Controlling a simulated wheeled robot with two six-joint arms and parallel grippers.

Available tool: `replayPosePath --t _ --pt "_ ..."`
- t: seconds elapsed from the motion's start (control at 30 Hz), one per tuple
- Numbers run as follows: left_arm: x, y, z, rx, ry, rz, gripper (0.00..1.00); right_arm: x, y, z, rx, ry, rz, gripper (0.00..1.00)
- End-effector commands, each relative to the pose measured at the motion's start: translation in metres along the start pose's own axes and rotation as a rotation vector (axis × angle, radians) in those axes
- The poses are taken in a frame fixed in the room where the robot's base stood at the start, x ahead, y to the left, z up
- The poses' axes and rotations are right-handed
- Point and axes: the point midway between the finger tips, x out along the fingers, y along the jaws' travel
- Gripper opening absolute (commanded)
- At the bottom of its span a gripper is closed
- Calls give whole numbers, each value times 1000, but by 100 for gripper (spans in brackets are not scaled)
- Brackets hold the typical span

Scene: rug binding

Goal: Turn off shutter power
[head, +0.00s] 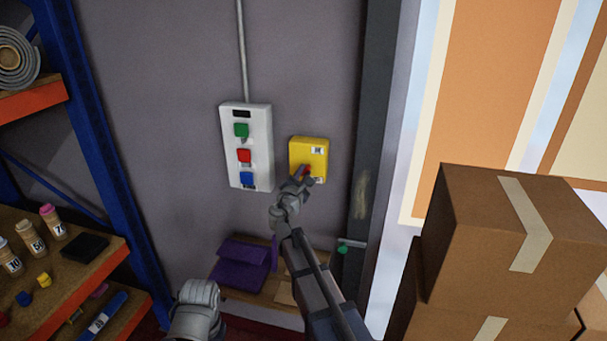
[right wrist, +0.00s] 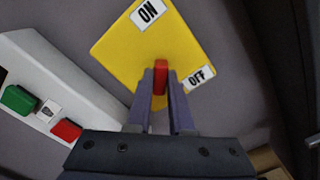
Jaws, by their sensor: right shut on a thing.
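A yellow switch box (head: 309,150) is fixed to the grey wall. It also fills the upper middle of the right wrist view (right wrist: 125,50), with an ON label (right wrist: 148,12) at the top and an OFF label (right wrist: 200,76) lower right. Its red lever (right wrist: 161,77) appears nearer the OFF label than the ON label. My right gripper (right wrist: 160,88) is shut on this red lever, one finger on each side. In the head view my right gripper (head: 304,181) partly hides the lever. My left gripper (head: 195,308) is low, left of the right arm, its jaws unclear.
A white control box (head: 262,150) with green, red and blue buttons hangs just left of the yellow box. A blue shelf rack (head: 95,110) stands at left. Stacked cardboard boxes (head: 470,235) stand at right. A purple folded item (head: 240,265) lies below.

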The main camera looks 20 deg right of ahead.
Motion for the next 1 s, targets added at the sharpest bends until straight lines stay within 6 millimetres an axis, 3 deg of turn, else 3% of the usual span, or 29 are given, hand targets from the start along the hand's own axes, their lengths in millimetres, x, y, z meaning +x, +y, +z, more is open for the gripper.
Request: replayPosePath --t 0.43,0.47,0.7,1.0 --pt "1 0 0 0 0 0 0 -2 -1 -1 -6 2 -1 0" --pt "1 0 0 0 0 0 0 -2 -1 -1 -5 2 -1 23" --pt "0 0 0 0 0 0 0 -1 -1 0 -6 1 -1 50" --pt "0 0 0 0 0 0 0 -2 0 0 -6 1 0 50"
